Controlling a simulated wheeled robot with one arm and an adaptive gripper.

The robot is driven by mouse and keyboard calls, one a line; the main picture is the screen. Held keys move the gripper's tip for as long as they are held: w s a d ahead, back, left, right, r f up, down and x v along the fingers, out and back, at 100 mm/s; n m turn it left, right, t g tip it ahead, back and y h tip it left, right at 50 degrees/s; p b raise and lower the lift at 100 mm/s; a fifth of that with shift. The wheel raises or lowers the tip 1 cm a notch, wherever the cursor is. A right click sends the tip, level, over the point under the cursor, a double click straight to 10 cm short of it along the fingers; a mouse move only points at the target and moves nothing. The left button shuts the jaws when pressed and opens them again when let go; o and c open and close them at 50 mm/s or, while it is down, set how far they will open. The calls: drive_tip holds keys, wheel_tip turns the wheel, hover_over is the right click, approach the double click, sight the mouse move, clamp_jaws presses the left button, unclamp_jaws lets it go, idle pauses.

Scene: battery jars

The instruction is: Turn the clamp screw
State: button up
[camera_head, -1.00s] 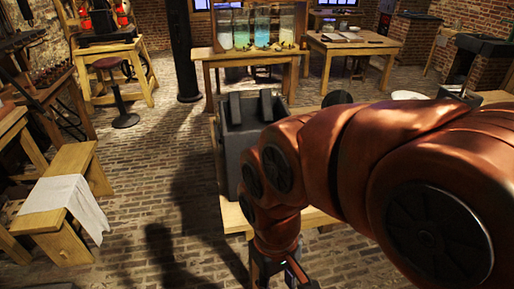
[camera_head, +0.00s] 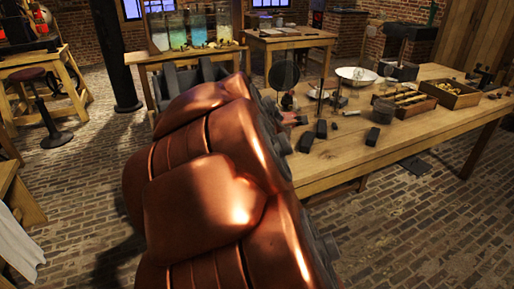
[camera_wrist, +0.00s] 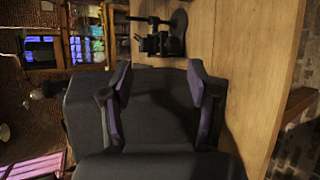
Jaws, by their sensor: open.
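I cannot make out the clamp screw in either view. In the wrist view, a small dark stand-like device (camera_wrist: 160,40) stands on the wooden table beyond my fingertips; its details are too dark to tell. My gripper (camera_wrist: 158,76) is open and empty, its two fingers spread with purple inner pads. The device lies ahead of the gap between them, apart from them. In the head view my own arm covers the near left end of the table, and my gripper is hidden there.
The wooden workbench (camera_head: 345,160) carries small dark blocks (camera_head: 373,136), a white dish (camera_head: 356,76), a round dark disc (camera_head: 284,74) and wooden trays (camera_head: 450,92). A dark grey box (camera_head: 175,80) stands behind my arm. Glass jars (camera_head: 197,30) stand on a back table.

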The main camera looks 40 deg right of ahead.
drive_tip(key=w+d+f+n+t+y+b, duration=0.1)
drive_tip(key=w+d+f+n+t+b, duration=0.1)
drive_tip(key=f+n+b, duration=0.2)
drive_tip(key=w+d+f+n+t+y+b, duration=0.1)
drive_tip(key=w+d+f+n+t+b, duration=0.1)
drive_tip(key=n, duration=0.7)
drive_tip(key=w+d+f+n+t+y+b, duration=0.1)
drive_tip(key=w+d+f+n+t+b, duration=0.1)
drive_tip(key=d+f+n+t+b, duration=0.2)
drive_tip(key=shift+w+f+n+b, duration=0.1)
drive_tip(key=shift+f+n+b, duration=0.35)
drive_tip(key=shift+n+b, duration=0.5)
drive_tip(key=shift+f+n+b, duration=0.45)
drive_tip(key=shift+n+b, duration=0.4)
drive_tip(key=shift+b, duration=0.1)
drive_tip(key=shift+a+f+n+t+y+b, duration=0.15)
drive_tip(key=shift+f+n+t+y+b, duration=0.25)
drive_tip(key=shift+n, duration=0.4)
drive_tip(key=shift+w+a+f, duration=0.1)
drive_tip(key=shift+w, duration=0.05)
drive_tip(key=shift+x, duration=3.85)
